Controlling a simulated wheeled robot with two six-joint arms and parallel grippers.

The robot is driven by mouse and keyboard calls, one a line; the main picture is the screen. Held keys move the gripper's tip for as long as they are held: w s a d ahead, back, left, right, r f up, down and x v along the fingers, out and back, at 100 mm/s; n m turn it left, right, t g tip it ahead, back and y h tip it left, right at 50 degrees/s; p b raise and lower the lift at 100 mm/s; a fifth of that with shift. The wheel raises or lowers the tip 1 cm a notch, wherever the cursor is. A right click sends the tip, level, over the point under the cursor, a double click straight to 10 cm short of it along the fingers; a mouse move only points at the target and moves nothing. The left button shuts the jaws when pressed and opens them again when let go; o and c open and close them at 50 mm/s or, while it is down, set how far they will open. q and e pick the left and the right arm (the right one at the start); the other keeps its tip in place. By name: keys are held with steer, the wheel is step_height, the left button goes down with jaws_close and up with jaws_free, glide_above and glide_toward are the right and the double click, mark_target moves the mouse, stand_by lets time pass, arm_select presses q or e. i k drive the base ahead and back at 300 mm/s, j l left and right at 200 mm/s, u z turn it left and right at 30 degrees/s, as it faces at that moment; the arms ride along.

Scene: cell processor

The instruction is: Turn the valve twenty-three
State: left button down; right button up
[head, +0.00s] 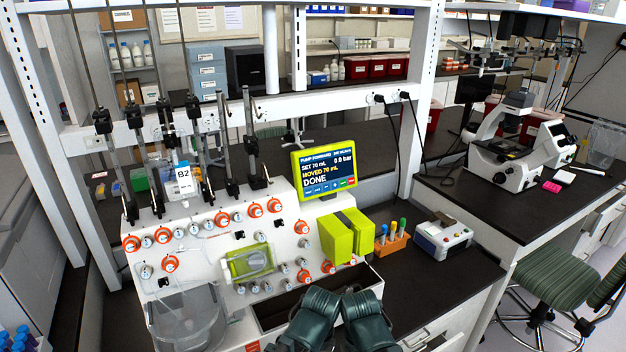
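The cell processor (195,240) is a white sloped panel with several round valves, some with orange rims and some plain grey. Orange-rimmed valves include one at the upper left (131,243), one at the top right (274,205) and one at the lower right (328,267). Their numbers are too small to read, so I cannot tell which is valve twenty-three. My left gripper (312,308) and my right gripper (362,308) are dark shapes side by side at the bottom middle, in front of the panel's lower right edge. Their fingers cannot be made out, and neither visibly touches a valve.
A yellow-framed screen (325,170) reads DONE, with 70 mL moved and 0.0 bar. Yellow-green blocks (347,235) and a clear basin (187,318) are on the processor. A "B2" bag (183,180) hangs among upright poles. An orange tube rack (392,243) and a white device (442,237) stand right.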

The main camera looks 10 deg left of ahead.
mark_target(146, 273)
steer(key=u, duration=1.35)
